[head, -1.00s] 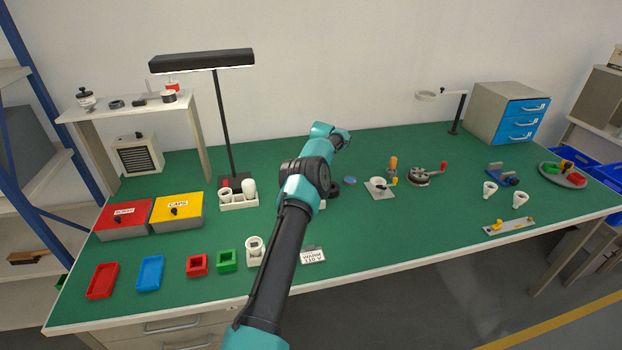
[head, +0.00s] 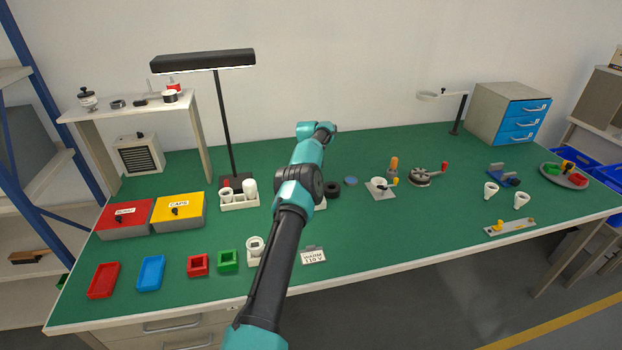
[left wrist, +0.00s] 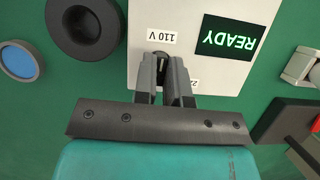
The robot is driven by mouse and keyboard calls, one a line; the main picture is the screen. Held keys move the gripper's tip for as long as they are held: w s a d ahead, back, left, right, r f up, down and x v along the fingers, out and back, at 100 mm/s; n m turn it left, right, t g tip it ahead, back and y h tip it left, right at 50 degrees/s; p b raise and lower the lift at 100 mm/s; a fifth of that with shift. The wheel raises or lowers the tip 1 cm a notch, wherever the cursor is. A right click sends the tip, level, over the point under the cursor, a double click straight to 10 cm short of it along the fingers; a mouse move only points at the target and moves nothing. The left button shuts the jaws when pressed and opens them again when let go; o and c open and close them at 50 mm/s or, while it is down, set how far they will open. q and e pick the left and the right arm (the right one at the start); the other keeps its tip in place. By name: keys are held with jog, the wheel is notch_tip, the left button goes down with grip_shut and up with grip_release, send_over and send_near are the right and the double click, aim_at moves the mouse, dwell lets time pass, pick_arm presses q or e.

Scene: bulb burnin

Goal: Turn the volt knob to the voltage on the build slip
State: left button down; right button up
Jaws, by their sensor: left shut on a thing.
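The build slip (head: 313,256) lies near the table's front edge in the head view and reads "WARM 110 V". In the left wrist view, a light grey box (left wrist: 185,18) has a lit green READY display (left wrist: 227,38) and a "110 V" label (left wrist: 162,36), both upside down. A second label starting with "22" (left wrist: 194,82) is partly covered by a finger. My left gripper (left wrist: 163,66) is shut on the dark volt knob (left wrist: 159,58); the knob's pointing direction is mostly hidden. In the head view my arm hides most of the box and the gripper. My right gripper is not in view.
A black ring (left wrist: 85,27) and a blue disc (left wrist: 17,61) lie beside the box. A white tray with bulbs (head: 239,201) stands left of my arm under a black lamp (head: 203,61). A crank device (head: 420,177) stands farther right. The right middle of the table is fairly clear.

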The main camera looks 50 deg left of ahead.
pick_arm(q)
jog(key=shift+s+f+n, duration=0.1)
jog(key=shift+f+n, duration=0.1)
jog(key=shift+n, duration=0.1)
jog(key=c, duration=1.2)
grip_release()
jog(key=shift+r, duration=0.1)
